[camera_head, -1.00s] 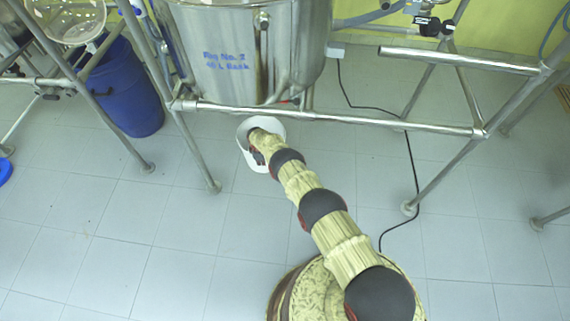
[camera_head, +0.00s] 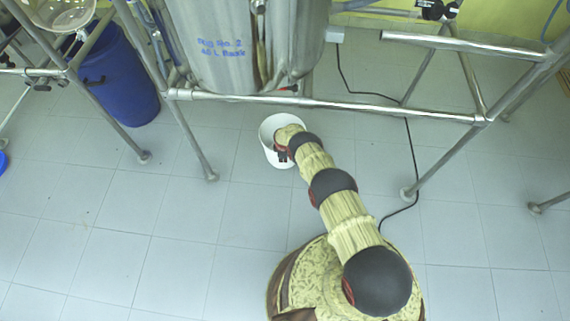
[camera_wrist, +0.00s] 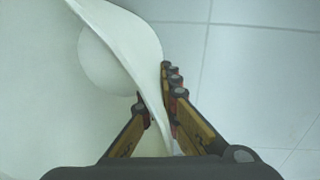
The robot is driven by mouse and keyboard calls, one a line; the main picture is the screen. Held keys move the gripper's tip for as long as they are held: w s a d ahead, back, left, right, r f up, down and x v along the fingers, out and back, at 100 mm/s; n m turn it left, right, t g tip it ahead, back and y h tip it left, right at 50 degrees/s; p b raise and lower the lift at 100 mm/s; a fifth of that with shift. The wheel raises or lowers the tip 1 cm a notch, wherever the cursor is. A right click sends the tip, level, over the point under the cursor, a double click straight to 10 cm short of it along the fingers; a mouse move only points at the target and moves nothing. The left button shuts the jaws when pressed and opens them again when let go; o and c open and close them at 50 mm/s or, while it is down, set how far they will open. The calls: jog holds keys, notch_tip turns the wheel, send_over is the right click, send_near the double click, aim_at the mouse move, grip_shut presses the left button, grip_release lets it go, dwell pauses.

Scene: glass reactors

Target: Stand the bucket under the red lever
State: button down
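A white bucket (camera_head: 268,152) is near the floor just in front of the reactor frame's lower bar. I cannot tell whether it touches the floor. The bucket's inside looks empty. A small red lever (camera_head: 293,88) shows only in part under the steel reactor (camera_head: 225,75), behind the bar and a little right of the bucket in the picture.
The steel frame's lower bar (camera_head: 330,104) runs across above the bucket, with a leg (camera_head: 195,145) to its left and another (camera_head: 440,160) to the right. A blue drum (camera_head: 120,80) stands at left. A black cable (camera_head: 412,165) lies on the right.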

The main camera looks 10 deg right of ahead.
jog(key=shift+d+f, duration=0.3)
jog(key=shift+f, duration=0.05)
jog(key=shift+s+d+f+b, duration=0.15)
jog(key=shift+f+b, duration=0.8)
jog(key=shift+f, duration=0.9)
jog(key=c, duration=2.1)
grip_release()
jog(key=shift+s, duration=0.1)
jog(key=shift+o, duration=0.3)
notch_tip(320, 180, up, 12)
jog(key=s+p, duration=0.1)
jog(key=p, duration=0.5)
jog(key=shift+s, duration=0.15)
jog(key=shift+a, duration=0.2)
